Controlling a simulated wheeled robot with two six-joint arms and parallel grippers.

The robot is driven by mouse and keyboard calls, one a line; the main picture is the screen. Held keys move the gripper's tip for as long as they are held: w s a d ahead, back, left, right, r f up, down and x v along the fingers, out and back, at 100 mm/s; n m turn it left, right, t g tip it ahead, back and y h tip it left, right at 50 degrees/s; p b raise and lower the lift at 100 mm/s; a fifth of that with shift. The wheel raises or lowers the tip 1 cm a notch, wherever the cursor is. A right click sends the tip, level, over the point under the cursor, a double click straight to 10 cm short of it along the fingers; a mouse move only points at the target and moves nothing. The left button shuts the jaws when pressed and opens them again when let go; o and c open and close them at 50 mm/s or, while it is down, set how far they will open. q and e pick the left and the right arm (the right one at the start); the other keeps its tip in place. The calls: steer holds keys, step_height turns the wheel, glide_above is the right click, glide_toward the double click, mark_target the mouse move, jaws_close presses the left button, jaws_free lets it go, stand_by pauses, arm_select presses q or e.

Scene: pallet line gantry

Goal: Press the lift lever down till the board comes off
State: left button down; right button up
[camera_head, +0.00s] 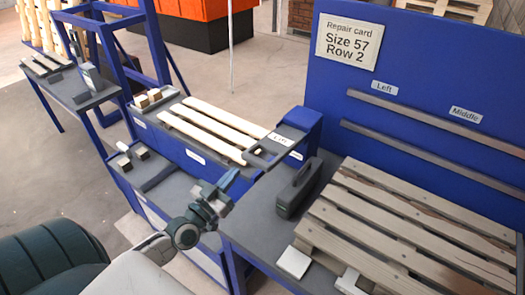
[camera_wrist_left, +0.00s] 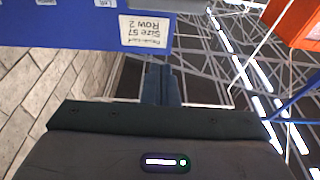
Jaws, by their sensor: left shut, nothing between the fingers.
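My left gripper (camera_head: 230,180) is shut and empty, raised over the grey bench near the blue machine. Its closed fingers show in the left wrist view (camera_wrist_left: 161,85). A white label reading "Lift" (camera_head: 281,139) sits at the near right end of the blue machine (camera_head: 180,150). A dark grey bar (camera_head: 262,158), perhaps the lift lever, lies beside that label, beyond my gripper and apart from it. Several pale boards (camera_head: 210,118) lie side by side on the machine's top. Which board the lever acts on I cannot tell. My right gripper is out of view.
A wooden pallet (camera_head: 410,222) lies on the right bench, with a dark handled block (camera_head: 297,190) at its left. A blue panel carries a repair card (camera_head: 346,42) reading "Size 57 Row 2" and two rails. Small wood blocks (camera_head: 142,152) sit on the left bench.

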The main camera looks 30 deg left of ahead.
arm_select(q)
steer(key=shift+s+a, duration=0.1)
steer(key=shift+a, duration=0.1)
steer(key=a+x, duration=0.1)
steer(key=x, duration=0.9)
steer(key=f+b, duration=0.1)
steer(key=f, duration=0.1)
steer(key=d+f+b, duration=0.1)
steer(key=f+b, duration=0.1)
steer(key=shift+s, duration=0.15)
